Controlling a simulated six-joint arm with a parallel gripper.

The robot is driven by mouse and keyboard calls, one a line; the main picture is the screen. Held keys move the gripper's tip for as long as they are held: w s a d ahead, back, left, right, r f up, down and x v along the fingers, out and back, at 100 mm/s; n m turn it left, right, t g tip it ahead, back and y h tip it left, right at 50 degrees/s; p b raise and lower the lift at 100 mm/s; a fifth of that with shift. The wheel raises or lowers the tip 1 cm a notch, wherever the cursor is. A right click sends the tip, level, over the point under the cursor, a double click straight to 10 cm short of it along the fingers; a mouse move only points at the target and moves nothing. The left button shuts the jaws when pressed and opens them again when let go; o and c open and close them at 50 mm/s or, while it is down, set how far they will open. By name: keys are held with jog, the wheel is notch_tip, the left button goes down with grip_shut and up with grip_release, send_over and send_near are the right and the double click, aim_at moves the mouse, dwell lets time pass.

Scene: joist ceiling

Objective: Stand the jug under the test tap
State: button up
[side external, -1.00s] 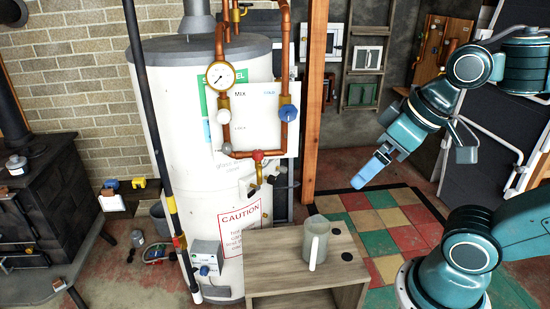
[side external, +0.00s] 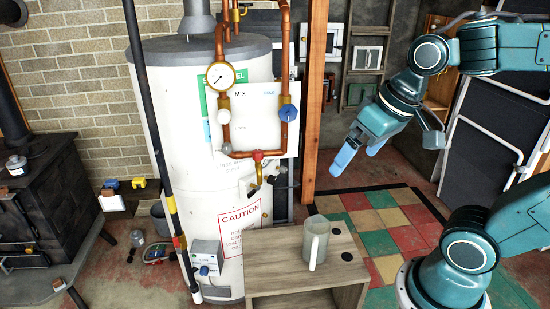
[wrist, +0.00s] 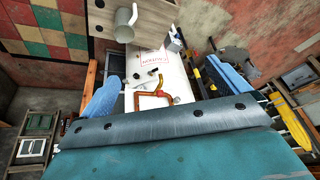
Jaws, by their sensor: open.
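The jug (side external: 315,238), grey and translucent with a pale handle, stands upright on a wooden bench (side external: 270,262). It also shows in the wrist view (wrist: 124,28) at the top. A brass tap (side external: 258,172) hangs below a red-handled valve (side external: 258,156) on the copper pipework of the white tank, behind and left of the jug. I cannot tell whether this is the test tap. My gripper (side external: 358,152) is open and empty, above and to the right of the jug, well clear of it. Its blue fingers are spread in the wrist view (wrist: 168,88).
The white tank (side external: 180,120) rises behind the bench. A wooden post (side external: 314,100) stands between the tank and my arm. A grey control box (side external: 206,256) is left of the bench. Two black discs lie on the bench top. The air above the bench's right side is clear.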

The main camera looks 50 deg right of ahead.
jog(key=w+d+f+m+g, duration=0.2)
jog(key=w+d+f+m, duration=0.2)
jog(key=w, duration=0.4)
jog(key=m+g+y, duration=0.2)
jog(key=m+y, duration=0.1)
jog(key=m, duration=0.5)
send_over(318, 225)
notch_tip(318, 225, down, 14)
jog(key=d+f+m+y, duration=0.1)
jog(key=d+f+m, duration=0.3)
jog(key=f, duration=0.5)
jog(key=shift+w+d+g+y, duration=0.2)
jog(key=shift+d+g+y, duration=0.05)
jog(key=shift+g+y, duration=0.05)
jog(key=shift+f, duration=0.15)
jog(key=shift+x, duration=4.25)
jog(key=shift+x, duration=2.55)
